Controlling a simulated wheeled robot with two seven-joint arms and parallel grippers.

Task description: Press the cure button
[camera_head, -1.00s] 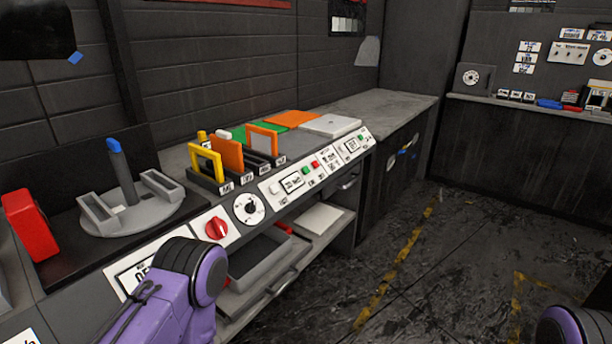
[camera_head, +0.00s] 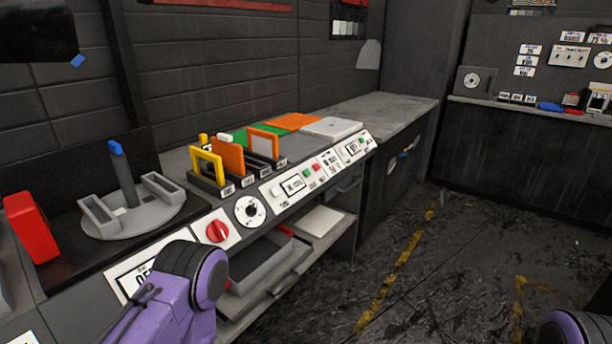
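The sloped control panel (camera_head: 233,249) runs along the front of the bench. It carries a red knob (camera_head: 217,231), a black dial (camera_head: 250,211), and farther along a green button (camera_head: 306,171) and a red button (camera_head: 316,167). Another small green button (camera_head: 361,141) sits near the panel's far end. The labels are too small to read, so I cannot tell which one is the cure button. A purple arm link of mine covers part of the panel at lower left, and another shows at the bottom right corner. Neither gripper is in view.
A grey round fixture with a blue-topped post (camera_head: 122,175) and a red block (camera_head: 32,226) stand on the bench at left. Upright yellow and orange frames (camera_head: 229,155) stand in a slotted rack. Open trays (camera_head: 262,265) sit below the panel. The floor (camera_head: 460,250) at right is clear.

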